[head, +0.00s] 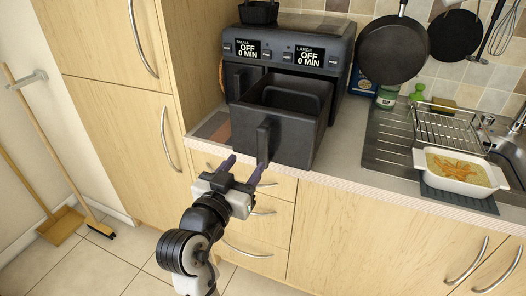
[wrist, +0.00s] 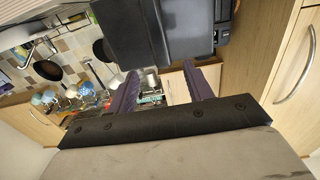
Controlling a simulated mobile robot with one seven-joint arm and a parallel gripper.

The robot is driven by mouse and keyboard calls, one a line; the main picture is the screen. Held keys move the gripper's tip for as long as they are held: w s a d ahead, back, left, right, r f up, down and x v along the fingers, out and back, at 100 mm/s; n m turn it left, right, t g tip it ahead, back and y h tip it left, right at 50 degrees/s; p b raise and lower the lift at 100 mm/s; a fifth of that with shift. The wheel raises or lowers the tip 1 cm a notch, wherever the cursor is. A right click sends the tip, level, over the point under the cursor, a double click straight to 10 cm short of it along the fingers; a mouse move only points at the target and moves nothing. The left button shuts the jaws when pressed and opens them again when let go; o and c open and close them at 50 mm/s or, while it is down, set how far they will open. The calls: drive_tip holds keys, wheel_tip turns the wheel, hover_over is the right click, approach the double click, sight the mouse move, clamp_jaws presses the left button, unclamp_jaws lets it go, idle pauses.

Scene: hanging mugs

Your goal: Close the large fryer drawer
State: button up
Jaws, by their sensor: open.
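The black two-drawer fryer (head: 335,52) stands on the counter, its displays marked SMALL on the left and LARGE on the right. The large drawer (head: 302,133) is pulled well out toward me, and its upright handle (head: 264,138) is on its front. The small drawer (head: 240,80) to its left appears pushed in. My gripper (head: 244,165) is open and empty, in front of and just below the large drawer's handle. In the wrist view, the dark drawer front (wrist: 112,38) and its handle (wrist: 152,30) show beyond my open fingers (wrist: 165,88).
A drying rack (head: 445,128), the sink and a white casserole dish (head: 458,170) on a dark mat are to the right. Pans (head: 392,50) hang on the wall. A tall cupboard (head: 125,100) stands close on the left. Wooden drawers (head: 270,215) are below the counter.

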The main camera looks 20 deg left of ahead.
sight(261, 142)
drive_tip(key=w, duration=0.5)
drive_tip(key=w+p, duration=0.1)
drive_tip(key=w, duration=0.4)
drive_tip(key=shift+d+r, duration=0.15)
drive_tip(key=shift+w, duration=0.6)
clamp_jaws()
